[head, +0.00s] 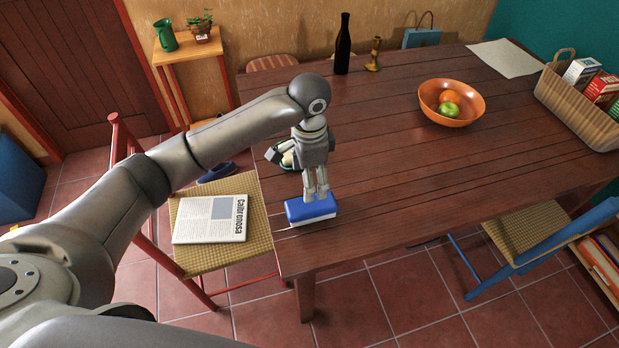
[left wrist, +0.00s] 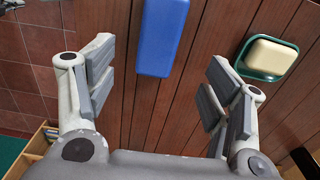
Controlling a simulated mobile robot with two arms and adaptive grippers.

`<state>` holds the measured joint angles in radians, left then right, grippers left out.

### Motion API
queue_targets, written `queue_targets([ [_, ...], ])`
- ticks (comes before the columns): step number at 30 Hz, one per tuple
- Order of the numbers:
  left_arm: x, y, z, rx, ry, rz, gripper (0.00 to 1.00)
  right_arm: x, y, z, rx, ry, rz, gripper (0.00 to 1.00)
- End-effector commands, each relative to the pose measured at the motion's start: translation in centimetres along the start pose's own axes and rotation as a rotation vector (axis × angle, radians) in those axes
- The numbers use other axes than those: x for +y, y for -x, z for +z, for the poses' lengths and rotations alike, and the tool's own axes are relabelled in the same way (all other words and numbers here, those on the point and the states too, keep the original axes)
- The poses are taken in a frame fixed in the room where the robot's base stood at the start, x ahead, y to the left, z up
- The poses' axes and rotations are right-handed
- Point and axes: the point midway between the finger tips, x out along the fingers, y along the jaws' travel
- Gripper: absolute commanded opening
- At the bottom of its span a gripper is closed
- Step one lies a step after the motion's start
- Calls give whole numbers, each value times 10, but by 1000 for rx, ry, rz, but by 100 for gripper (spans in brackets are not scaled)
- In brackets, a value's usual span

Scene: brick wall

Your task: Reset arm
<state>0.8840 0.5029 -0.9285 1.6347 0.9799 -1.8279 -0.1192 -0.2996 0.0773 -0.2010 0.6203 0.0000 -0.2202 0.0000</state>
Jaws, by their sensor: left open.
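My left gripper (head: 317,193) points down over the near left corner of the wooden table (head: 400,165). It is open, and its fingers also show spread apart in the left wrist view (left wrist: 158,82) with nothing held between them. A blue sponge with a pale underside (head: 311,211) lies on the table just below and in front of the fingertips. The sponge also shows in the left wrist view (left wrist: 162,38), ahead of the gap between the fingers. In the head view the gripper hides part of the table behind it. My right gripper is not in view.
A green dish with a cream soap bar (left wrist: 268,58) lies beside the gripper. An orange bowl with fruit (head: 451,103), a dark bottle (head: 343,45) and a basket (head: 580,110) stand farther off. A chair holds a newspaper (head: 210,219). The table's middle is clear.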

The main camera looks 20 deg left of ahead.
Motion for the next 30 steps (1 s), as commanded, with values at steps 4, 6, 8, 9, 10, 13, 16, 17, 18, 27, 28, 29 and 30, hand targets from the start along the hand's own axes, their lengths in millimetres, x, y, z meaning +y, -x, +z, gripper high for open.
queue_targets([
  [4, 0, 0, 0, 0, 0, 0, 74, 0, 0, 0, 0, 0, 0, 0],
  [6, 0, 0, 0, 0, 0, 0, 74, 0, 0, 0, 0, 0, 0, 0],
  [8, 0, 0, 0, 0, 0, 0, 74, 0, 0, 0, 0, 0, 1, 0],
  [9, 1, -1, 0, 1, -1, 1, 74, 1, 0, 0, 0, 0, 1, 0],
  [10, 3, -3, 0, 3, -2, 3, 74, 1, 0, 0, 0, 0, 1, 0],
  [13, 16, -13, -4, 24, -8, 12, 74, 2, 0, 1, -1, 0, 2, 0],
  [16, 41, -30, -8, 70, -8, 27, 74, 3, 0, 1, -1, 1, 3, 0],
  [17, 51, -36, -10, 88, -6, 32, 74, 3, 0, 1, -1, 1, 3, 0],
  [18, 62, -42, -11, 114, 2, 38, 74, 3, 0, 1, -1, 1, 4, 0],
  [27, 132, -74, 2, 299, 173, 58, 74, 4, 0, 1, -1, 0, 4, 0],
  [28, 136, -75, 6, 313, 200, 57, 74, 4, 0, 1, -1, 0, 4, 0],
  [29, 140, -77, 11, 324, 229, 55, 74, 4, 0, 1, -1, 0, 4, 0],
  [30, 146, -79, 18, 339, 268, 51, 74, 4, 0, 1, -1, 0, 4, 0],
])
